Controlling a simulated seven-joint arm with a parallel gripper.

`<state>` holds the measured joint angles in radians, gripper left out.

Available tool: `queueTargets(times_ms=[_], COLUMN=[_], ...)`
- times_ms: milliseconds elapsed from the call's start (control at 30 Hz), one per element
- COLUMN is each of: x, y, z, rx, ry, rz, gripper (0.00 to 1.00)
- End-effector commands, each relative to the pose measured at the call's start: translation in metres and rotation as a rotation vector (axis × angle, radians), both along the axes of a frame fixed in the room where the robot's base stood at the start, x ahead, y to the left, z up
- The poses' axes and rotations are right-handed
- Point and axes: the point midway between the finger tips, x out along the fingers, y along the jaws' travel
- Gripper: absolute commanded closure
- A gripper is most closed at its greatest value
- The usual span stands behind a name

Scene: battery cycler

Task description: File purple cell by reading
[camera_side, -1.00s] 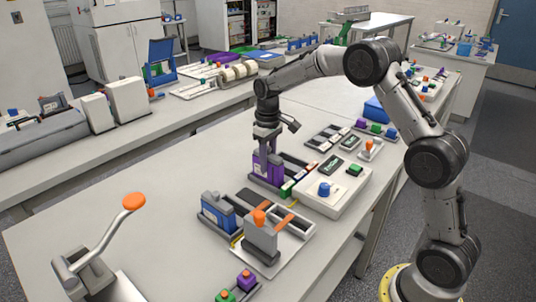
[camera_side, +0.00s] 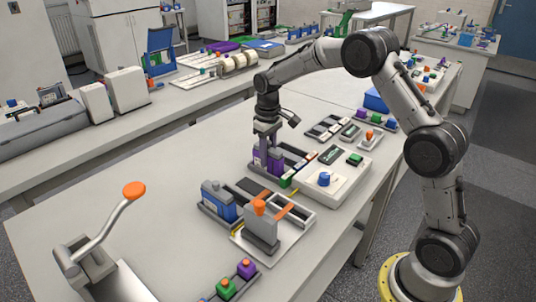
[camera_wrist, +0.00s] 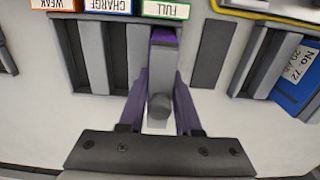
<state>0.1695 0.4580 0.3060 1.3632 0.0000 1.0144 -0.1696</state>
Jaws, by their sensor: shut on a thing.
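The purple cell (camera_side: 260,159) is upright in the side view, at the left part of a dark rack (camera_side: 292,153). My gripper (camera_side: 267,143) is over it and shut on it. In the wrist view my gripper (camera_wrist: 160,112) points at the rack, and a grey post stands between its fingers with purple on both sides. The cell's purple end (camera_wrist: 163,37) lines up with the green-edged FULL label (camera_wrist: 165,10). The CHARGE label (camera_wrist: 107,5) and WEAK label (camera_wrist: 53,4) mark the lanes to its left. Whether the cell is fully seated is hidden.
A blue cell (camera_side: 219,204) stands in a separate holder nearby; it also shows in the wrist view (camera_wrist: 297,78). A grey block with an orange knob (camera_side: 259,207) is beside it. A white panel with a blue knob (camera_side: 324,179) adjoins the rack. The front-left table is mostly clear.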

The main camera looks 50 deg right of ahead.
Motion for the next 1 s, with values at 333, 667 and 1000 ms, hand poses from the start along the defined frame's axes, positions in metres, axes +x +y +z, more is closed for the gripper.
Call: queueTargets(times_ms=[333,667,1000], x=[0.001,0.000,0.001], y=[0.000,0.000,0.000], z=[-0.001,-0.001,0.054], rx=[0.000,0.000,-0.001], ry=[-0.002,0.002,-0.006], rz=[0.000,0.000,0.000], gripper=[0.33,0.33,0.33])
